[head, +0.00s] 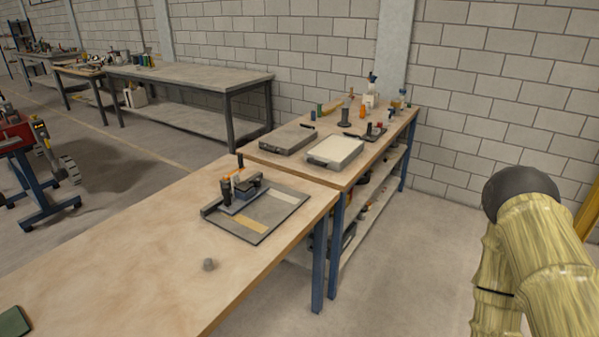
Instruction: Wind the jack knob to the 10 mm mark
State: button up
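A small tilting rig (241,192) with dark and orange parts stands on a dark flat board (275,222) on the near wooden table. A dark upright knob-like part (226,189) shows at the rig's left side; I cannot tell for sure that it is the jack knob. The scale and its 10 mm mark are too small to make out. A small grey round piece (209,264) lies on the bare table in front of the board. My arm is at the right, clear of the table; my gripper is not in view.
The near table (130,262) is mostly bare, with a dark green item (14,322) at its lower left corner. A second bench behind holds a white-topped tray (335,150), a dark flat case (288,139) and several small tools. Open floor (420,250) lies right of the tables.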

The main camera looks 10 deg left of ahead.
aim_at(256, 181)
jog(key=z, duration=0.1)
jog(key=i, duration=0.6)
jog(key=u, duration=0.7)
jog(key=i, duration=0.6)
jog(key=u, duration=0.6)
